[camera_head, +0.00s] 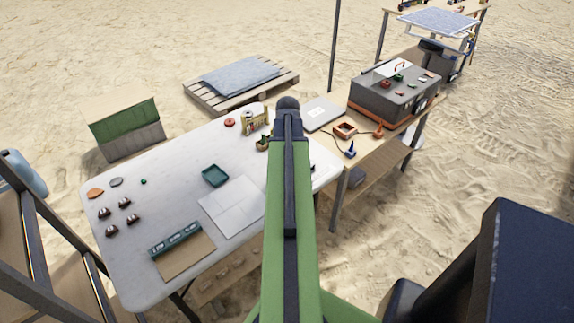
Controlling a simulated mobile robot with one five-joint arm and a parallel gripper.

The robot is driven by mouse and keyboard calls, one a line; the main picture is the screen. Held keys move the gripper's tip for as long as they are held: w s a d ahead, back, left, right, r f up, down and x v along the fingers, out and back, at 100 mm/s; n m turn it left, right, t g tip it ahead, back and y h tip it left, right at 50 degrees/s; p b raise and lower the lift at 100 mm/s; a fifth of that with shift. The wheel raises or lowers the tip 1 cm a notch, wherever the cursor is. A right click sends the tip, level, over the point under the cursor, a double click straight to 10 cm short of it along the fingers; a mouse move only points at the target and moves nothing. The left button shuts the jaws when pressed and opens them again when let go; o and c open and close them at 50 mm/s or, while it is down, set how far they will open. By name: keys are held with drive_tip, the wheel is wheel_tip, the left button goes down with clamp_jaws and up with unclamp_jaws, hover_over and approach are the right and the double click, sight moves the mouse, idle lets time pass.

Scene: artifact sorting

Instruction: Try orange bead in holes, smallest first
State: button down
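A long dark green holder (176,239) with several pale openings lies near the front of the white table. I cannot tell the sizes of its openings. A small orange-red round piece (230,122) with a dark centre lies at the table's back edge; I cannot tell if it is the orange bead. A flat orange-brown piece (95,193) lies at the far left. My green arm rises through the middle of the picture and covers the table's right part. My gripper is not visible, so what it holds cannot be seen.
The white table (150,283) also bears a green square tray (215,176), white sheets (233,203) and several small dark brown pieces (111,230) at left. A wooden table (340,167) at right carries a grey case (394,96). A pallet (213,101) lies behind on sand.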

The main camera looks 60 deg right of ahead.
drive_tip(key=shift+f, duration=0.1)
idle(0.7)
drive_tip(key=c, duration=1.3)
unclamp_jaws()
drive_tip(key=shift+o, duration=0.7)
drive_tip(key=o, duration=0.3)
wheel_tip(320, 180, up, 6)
drive_tip(key=p, duration=0.6)
